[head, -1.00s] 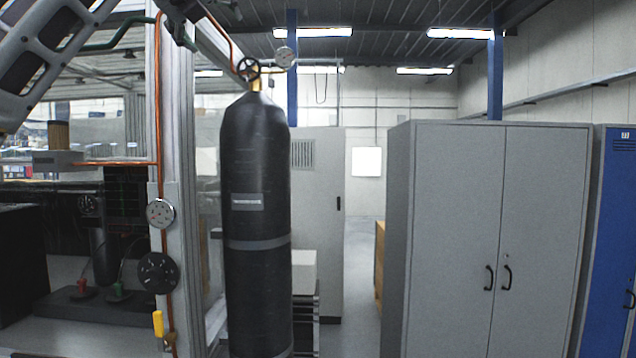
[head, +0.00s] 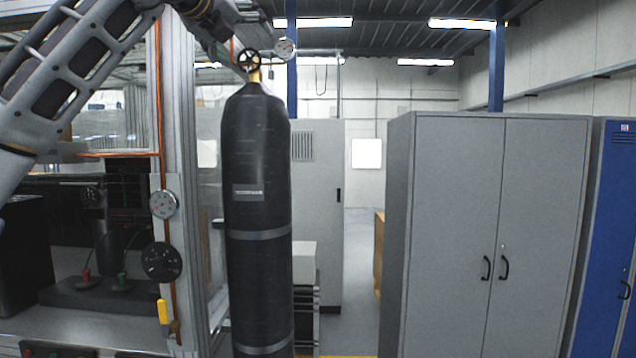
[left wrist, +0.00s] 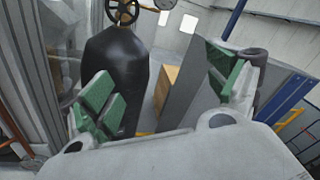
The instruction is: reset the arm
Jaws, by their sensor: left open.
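My left arm comes in from the upper left of the head view, raised in front of the machine frame. The end of my left gripper (head: 222,14) shows near the top edge, just above and left of the gas cylinder's valve. In the left wrist view my left gripper (left wrist: 165,92) is open, its green-padded fingers wide apart with nothing between them. The black gas cylinder (head: 258,200) stands upright; it also shows behind the fingers in the left wrist view (left wrist: 122,58). My right gripper is in neither view.
A metal frame post (head: 178,110) with gauges and an orange pipe stands left of the cylinder. A grey cabinet (head: 455,230) and a blue locker (head: 610,220) stand at the right. A strip of free floor (head: 358,260) lies between the cylinder and the cabinet.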

